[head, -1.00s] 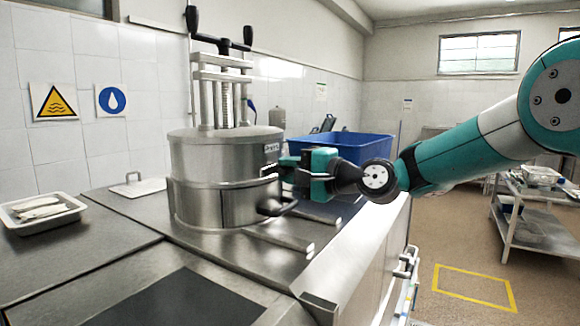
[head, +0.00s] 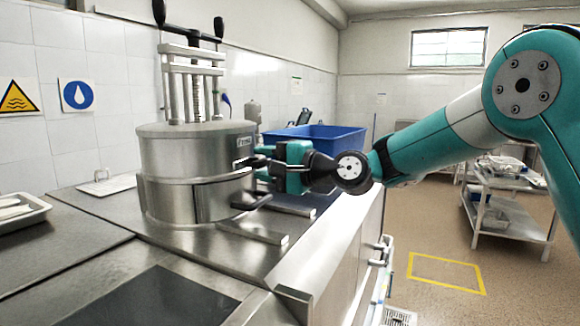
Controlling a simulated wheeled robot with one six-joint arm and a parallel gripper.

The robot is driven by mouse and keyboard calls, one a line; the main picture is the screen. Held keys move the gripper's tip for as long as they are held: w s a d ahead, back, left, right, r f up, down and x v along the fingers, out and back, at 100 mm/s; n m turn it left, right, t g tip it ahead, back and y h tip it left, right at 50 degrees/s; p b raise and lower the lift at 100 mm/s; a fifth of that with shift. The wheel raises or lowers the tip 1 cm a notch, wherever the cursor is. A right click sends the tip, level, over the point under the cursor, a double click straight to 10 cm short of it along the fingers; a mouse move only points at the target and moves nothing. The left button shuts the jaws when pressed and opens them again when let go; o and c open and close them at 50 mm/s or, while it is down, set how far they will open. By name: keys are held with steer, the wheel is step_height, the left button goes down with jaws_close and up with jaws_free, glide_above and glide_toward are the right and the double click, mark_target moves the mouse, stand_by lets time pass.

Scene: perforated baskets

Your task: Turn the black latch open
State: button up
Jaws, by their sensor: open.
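A steel drum-shaped press (head: 190,165) stands on the metal counter, with a screw column and black-handled crossbar on top. My gripper (head: 257,168) is at the drum's right side, its open dark fingers pointing left at the drum wall. A dark latch-like handle (head: 250,201) sticks out low on the drum's right side, just below my gripper. Whether this is the black latch, and whether anything lies between the fingers, I cannot tell at this size. I cannot tell whether the fingers touch the drum.
A blue bin (head: 325,138) stands behind my gripper. A shelved trolley (head: 505,215) stands on the floor at right.

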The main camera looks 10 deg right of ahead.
steer(key=b+v, duration=0.7)
steer(key=v, duration=1)
steer(key=shift+b, duration=0.3)
